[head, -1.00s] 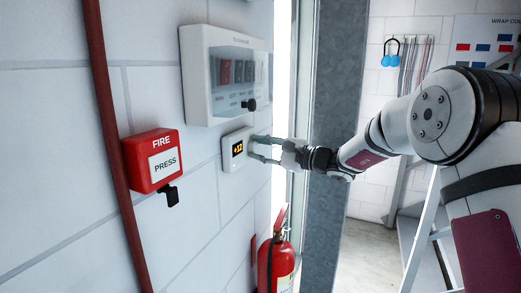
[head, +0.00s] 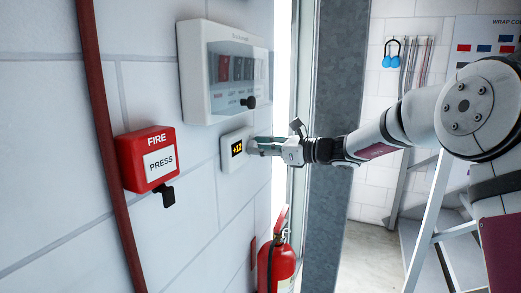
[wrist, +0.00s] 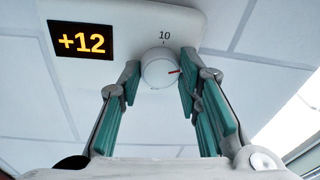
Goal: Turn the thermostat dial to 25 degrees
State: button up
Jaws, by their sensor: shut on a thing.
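The white thermostat (head: 229,160) is fixed to the wall, its small display (head: 237,148) lit with +12 in yellow. In the wrist view the display (wrist: 83,41) also reads +12. The round white dial (wrist: 158,70) sits right of the display, below a printed 10, with a red mark on its right side. My gripper (head: 254,147) is at the thermostat's right side. In the wrist view its teal-padded fingers (wrist: 161,80) stand on either side of the dial and are shut on it. The fingers hide the dial in the head view.
Above the thermostat is a white breaker box (head: 195,75) with a clear cover and a black knob. A red fire call point (head: 130,160) is to the left. A red extinguisher (head: 283,268) stands below. A grey post (head: 335,85) rises behind my gripper.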

jog(key=shift+w+m+g+b, duration=0.1)
jog(key=shift+m+g+b, duration=0.45)
jog(key=shift+m, duration=2.85)
jog(key=shift+g, duration=0.35)
jog(key=o, duration=1.1)
jog(key=shift+o, duration=0.2)
